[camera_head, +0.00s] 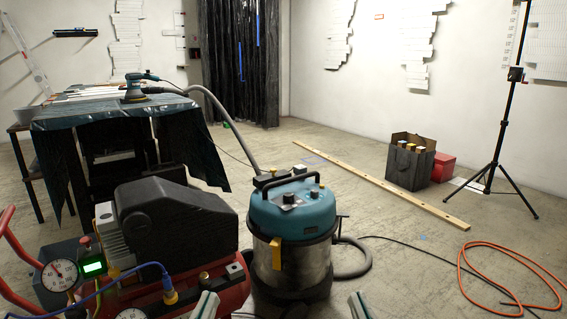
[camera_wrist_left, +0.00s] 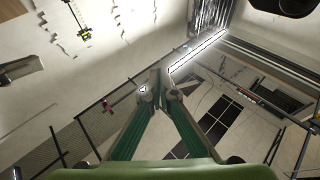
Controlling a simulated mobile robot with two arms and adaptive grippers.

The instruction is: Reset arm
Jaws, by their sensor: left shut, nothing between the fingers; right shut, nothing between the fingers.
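My left gripper (camera_head: 206,305) shows only as a pale tip at the bottom edge of the head view, in front of the red compressor. In the left wrist view the left gripper (camera_wrist_left: 160,92) has its two green fingers converging to a point, shut and empty. My right gripper (camera_head: 360,305) shows as a small pale tip at the bottom edge of the head view, right of the vacuum. It is shut, with nothing seen in it. Most of both arms is out of the head view.
A black and red compressor (camera_head: 175,225) and a blue vacuum (camera_head: 292,215) stand close in front. A covered table (camera_head: 70,118) is at left. A wooden plank (camera_head: 385,187), a dark bag (camera_head: 408,167), a tripod (camera_head: 496,150) and an orange hose (camera_head: 470,270) are at right. Open floor lies between.

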